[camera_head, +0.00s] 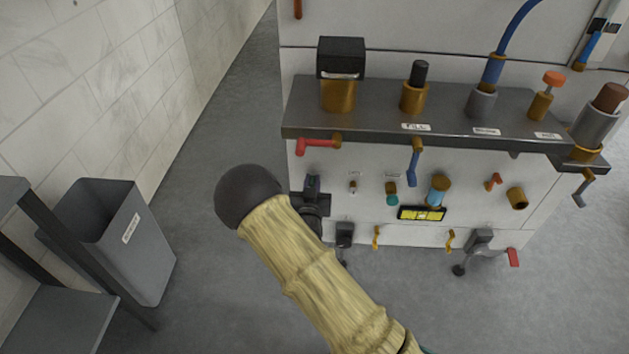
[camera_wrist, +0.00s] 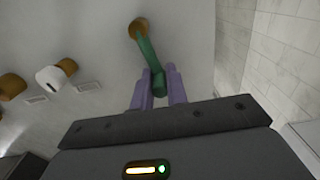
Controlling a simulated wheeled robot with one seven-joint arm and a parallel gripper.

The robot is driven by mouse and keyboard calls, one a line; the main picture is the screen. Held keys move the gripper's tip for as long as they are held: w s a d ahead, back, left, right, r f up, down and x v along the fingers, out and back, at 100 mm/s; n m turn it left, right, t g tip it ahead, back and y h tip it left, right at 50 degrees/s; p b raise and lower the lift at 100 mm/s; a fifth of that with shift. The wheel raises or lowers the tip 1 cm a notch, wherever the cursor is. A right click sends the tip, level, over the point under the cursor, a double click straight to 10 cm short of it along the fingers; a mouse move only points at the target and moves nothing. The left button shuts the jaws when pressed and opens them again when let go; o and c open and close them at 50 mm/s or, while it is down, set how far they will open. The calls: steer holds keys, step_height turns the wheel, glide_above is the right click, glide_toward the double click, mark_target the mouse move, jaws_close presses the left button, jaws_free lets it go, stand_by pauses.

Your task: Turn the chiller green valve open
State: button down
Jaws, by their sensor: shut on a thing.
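The green valve handle (camera_wrist: 148,55) hangs from a brass fitting (camera_wrist: 138,28) on the white panel in the wrist view. It slants down and to the right, and its lower end lies between the purple fingers of my gripper (camera_wrist: 160,86). The gripper is shut on that end. In the head view my gripper (camera_head: 312,184) is at the left part of the machine's front panel, below the red lever. My arm hides part of this spot, and the green handle can hardly be made out there.
The machine's grey shelf (camera_head: 380,112) juts out above the panel. A red lever (camera_head: 317,144) and a blue lever (camera_head: 413,165) hang under it. Several small valves and a yellow label (camera_head: 422,214) are to the right.

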mark_target(298, 185)
steer(key=a+n+p, duration=0.1)
steer(key=n, duration=0.1)
steer(key=a+f+n+p, duration=0.1)
steer(key=n, duration=0.1)
steer(key=a+n+p, duration=0.1)
steer(key=n, duration=0.2)
steer(key=shift+f, duration=0.2)
steer(key=shift+a+f+n+p, duration=0.25)
steer(key=shift+f+n+p, duration=0.1)
steer(key=shift+n, duration=0.55)
steer(key=n, duration=0.1)
steer(key=a+f+n, duration=0.1)
steer(key=n, duration=0.1)
steer(key=shift+f+n, duration=0.3)
steer(key=shift+a+f+n, duration=0.1)
steer(key=shift+f+n, duration=0.4)
steer(key=shift+n, duration=0.55)
steer(key=shift+f+n, duration=0.45)
steer(key=shift+n, duration=0.6)
steer(key=shift+w, duration=0.1)
steer(key=c, duration=1.4)
jaws_free()
steer(key=shift+c, duration=0.2)
steer(key=shift+o, duration=0.3)
